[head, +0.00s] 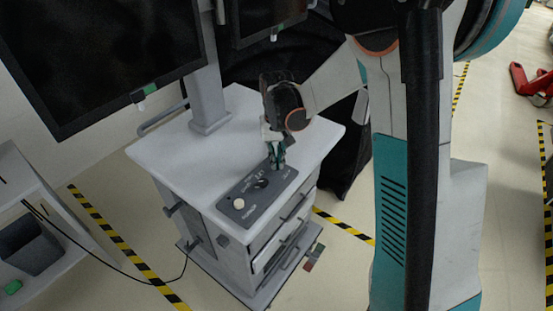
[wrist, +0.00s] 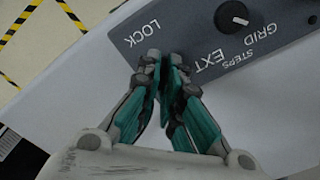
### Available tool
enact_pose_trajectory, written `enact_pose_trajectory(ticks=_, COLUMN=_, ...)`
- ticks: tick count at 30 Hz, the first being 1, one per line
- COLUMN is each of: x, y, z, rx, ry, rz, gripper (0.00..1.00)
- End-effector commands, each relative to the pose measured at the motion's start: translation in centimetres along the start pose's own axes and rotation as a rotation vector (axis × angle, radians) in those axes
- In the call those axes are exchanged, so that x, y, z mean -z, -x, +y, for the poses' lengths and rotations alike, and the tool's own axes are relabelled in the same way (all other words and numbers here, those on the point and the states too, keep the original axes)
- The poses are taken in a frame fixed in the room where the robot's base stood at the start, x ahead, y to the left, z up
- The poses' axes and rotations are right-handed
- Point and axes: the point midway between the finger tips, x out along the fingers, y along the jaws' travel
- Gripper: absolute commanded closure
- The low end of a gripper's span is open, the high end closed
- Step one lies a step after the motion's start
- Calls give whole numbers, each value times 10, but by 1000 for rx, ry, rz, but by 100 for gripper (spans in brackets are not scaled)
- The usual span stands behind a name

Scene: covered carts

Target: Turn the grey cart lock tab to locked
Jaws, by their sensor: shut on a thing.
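The grey cart (head: 230,130) has a dark control panel (head: 249,215) on its top, which also shows in the wrist view (wrist: 180,25). My gripper (head: 277,165) points down at the panel's far right end. In the wrist view my gripper (wrist: 168,65) has its fingertips close together beside the printed word LOCK. It is shut on the lock tab, which the fingertips hide, so I cannot tell its angle.
A black knob (wrist: 231,17) sits on the panel near the GRID and STEPS labels. A pale round button (head: 239,203) is at the panel's near end. A large monitor (head: 100,50) hangs over the left side. Striped floor tape (head: 110,235) runs beside the cart.

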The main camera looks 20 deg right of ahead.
Motion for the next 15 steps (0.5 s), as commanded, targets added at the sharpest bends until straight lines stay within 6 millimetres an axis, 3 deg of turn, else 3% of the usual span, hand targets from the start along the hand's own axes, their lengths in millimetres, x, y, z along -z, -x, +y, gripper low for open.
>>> enact_pose_trajectory(ticks=15, x=1, y=0, z=0, rx=1, ry=-478, rz=1, gripper=100)
